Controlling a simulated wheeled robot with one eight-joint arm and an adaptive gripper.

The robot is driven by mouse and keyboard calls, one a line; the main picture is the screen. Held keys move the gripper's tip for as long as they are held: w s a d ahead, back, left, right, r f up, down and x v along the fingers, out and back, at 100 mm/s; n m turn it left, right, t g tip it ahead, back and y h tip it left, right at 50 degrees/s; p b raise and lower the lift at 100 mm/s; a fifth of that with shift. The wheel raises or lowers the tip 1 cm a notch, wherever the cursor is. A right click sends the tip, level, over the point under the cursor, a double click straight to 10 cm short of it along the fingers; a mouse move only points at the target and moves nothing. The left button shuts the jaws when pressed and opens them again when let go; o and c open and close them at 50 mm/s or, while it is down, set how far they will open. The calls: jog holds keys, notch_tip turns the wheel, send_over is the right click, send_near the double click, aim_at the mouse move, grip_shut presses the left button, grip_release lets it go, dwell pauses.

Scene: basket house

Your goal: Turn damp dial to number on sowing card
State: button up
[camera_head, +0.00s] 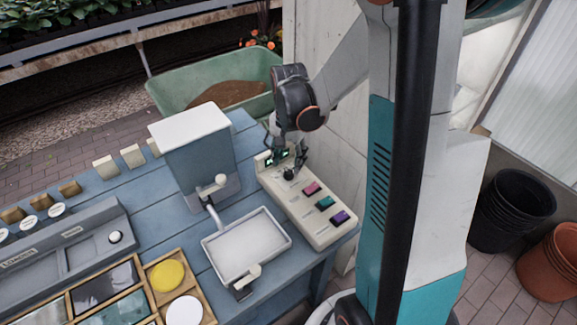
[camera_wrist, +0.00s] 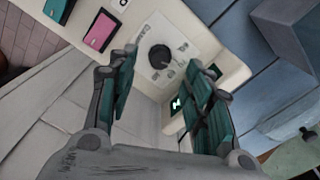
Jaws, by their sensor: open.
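The black damp dial (camera_head: 289,174) sits near the far end of a cream control panel (camera_head: 291,207). In the wrist view the round dial (camera_wrist: 159,56) has printed marks around it, too small to read surely. My gripper (camera_head: 288,161) points down over that end of the panel. In the wrist view my gripper (camera_wrist: 163,78) is open, its two teal-padded fingers apart with the dial showing between and beyond them. I cannot tell whether they touch it. A small display with a lit green sign (camera_wrist: 177,103) is beside the dial. I cannot pick out a sowing card for certain.
Pink (camera_head: 312,188), teal (camera_head: 325,202) and purple (camera_head: 340,217) blocks line the panel. A grey dispenser box (camera_head: 198,150) and a metal tray (camera_head: 247,246) stand left of it on the blue table. A pale wall post (camera_head: 340,130) is close on the right.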

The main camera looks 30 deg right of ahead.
aim_at(288, 171)
notch_tip(288, 171, up, 8)
jog(key=shift+f, duration=0.1)
dwell(0.4)
